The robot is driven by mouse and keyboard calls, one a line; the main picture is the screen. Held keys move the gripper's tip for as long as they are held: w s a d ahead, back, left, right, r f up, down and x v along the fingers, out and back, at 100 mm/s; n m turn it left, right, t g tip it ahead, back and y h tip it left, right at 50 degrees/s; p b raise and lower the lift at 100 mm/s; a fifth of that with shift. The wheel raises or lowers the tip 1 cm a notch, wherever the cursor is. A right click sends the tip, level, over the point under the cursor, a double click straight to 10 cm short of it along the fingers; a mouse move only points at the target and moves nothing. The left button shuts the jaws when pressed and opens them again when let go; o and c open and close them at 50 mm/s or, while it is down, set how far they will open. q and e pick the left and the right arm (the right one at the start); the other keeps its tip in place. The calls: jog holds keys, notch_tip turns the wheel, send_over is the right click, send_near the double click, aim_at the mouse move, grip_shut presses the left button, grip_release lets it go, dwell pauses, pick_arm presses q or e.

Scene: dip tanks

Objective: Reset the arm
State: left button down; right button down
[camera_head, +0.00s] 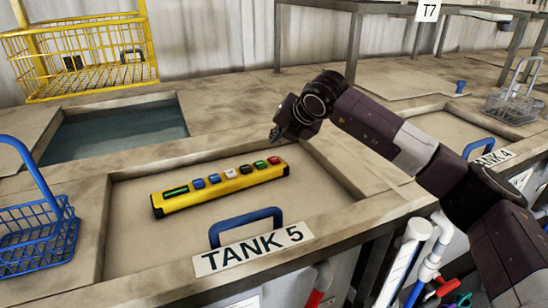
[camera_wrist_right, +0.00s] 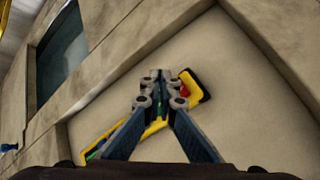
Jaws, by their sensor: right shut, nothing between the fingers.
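My right arm reaches in from the right in the head view. Its gripper (camera_head: 277,134) is above the back edge of the tank 5 lid, near the right end of a yellow control box (camera_head: 222,187) with a row of coloured buttons. In the right wrist view the gripper (camera_wrist_right: 159,75) is shut and empty, its fingertips together. The yellow control box (camera_wrist_right: 191,92) shows behind the fingers, partly hidden by them. I cannot tell the exact height of the gripper over the box. My left gripper is not in view.
The tank 5 lid (camera_head: 130,240) has a blue handle (camera_head: 246,222). A blue wire basket (camera_head: 38,235) stands at the left. A yellow basket (camera_head: 80,60) hangs above an open water tank (camera_head: 115,130). A grey wire basket (camera_head: 515,103) stands at the right. A metal frame (camera_head: 354,45) stands behind my arm.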

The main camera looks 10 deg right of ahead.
jog(key=shift+r, duration=0.9)
